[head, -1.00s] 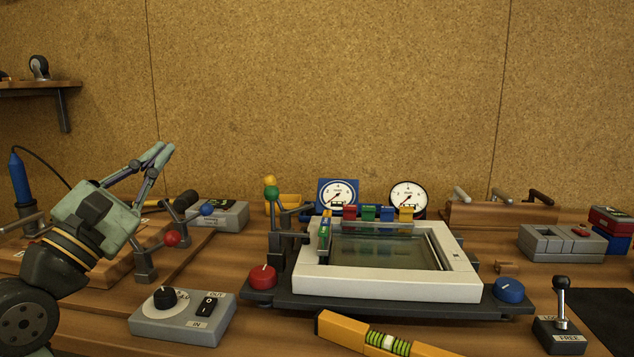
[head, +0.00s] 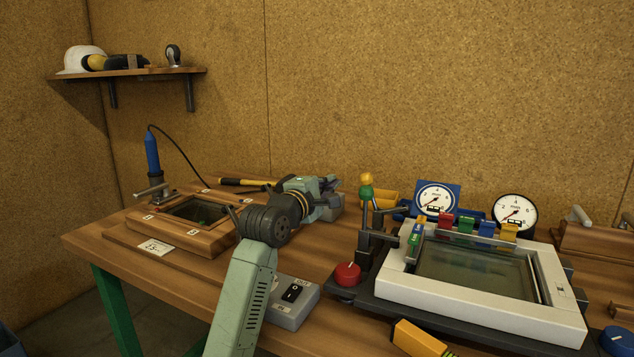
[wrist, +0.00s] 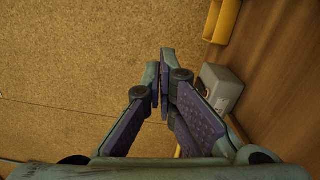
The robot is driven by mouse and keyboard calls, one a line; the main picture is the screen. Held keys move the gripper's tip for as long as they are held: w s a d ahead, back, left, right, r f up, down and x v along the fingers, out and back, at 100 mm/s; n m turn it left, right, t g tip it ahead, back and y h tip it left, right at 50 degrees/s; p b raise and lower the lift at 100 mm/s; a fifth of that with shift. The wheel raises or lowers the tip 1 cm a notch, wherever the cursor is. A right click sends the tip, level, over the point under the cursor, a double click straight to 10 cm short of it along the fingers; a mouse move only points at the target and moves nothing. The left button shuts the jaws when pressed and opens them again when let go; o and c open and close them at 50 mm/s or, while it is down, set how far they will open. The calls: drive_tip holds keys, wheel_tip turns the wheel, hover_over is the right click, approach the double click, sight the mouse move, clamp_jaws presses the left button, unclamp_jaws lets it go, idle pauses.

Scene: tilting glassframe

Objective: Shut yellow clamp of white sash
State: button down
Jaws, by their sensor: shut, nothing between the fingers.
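The white sash (head: 470,305) is a pale frame around a glass pane, lying on a dark base at the right of the head view. Red, green, blue and yellow clamps stand along its far edge; the yellow clamp (head: 509,231) is the rightmost and looks upright. More small coloured clamps, one green (head: 414,240), sit at its left edge. My gripper (head: 332,184) is left of the sash, well apart from it, partly hidden by its own wrist. In the wrist view my gripper (wrist: 160,85) is shut and empty, with no clamp in sight.
Yellow- and green-knobbed levers (head: 366,186) rise at the sash's left corner, above a red knob (head: 347,273). Two gauges (head: 436,200) stand behind. A grey switch box (head: 292,300) is by my arm. In the wrist view a grey box (wrist: 219,90) lies near the fingers.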

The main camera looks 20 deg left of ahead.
drive_tip(key=shift+w+d+r+p, duration=0.1)
drive_tip(key=shift+d+r+p, duration=0.15)
drive_tip(key=shift+d, duration=0.7)
drive_tip(key=shift+w+d+r+p, duration=0.1)
drive_tip(key=shift+d+p, duration=0.1)
drive_tip(key=shift+d, duration=0.7)
drive_tip(key=d+m+b, duration=0.1)
drive_tip(key=d+r+m+b, duration=0.1)
drive_tip(key=m+b, duration=0.1)
drive_tip(key=d+r+m+b, duration=0.1)
drive_tip(key=b, duration=0.1)
drive_tip(key=shift+s+d+r+m, duration=0.1)
drive_tip(key=shift+d+r+m, duration=0.2)
drive_tip(key=shift+m, duration=0.1)
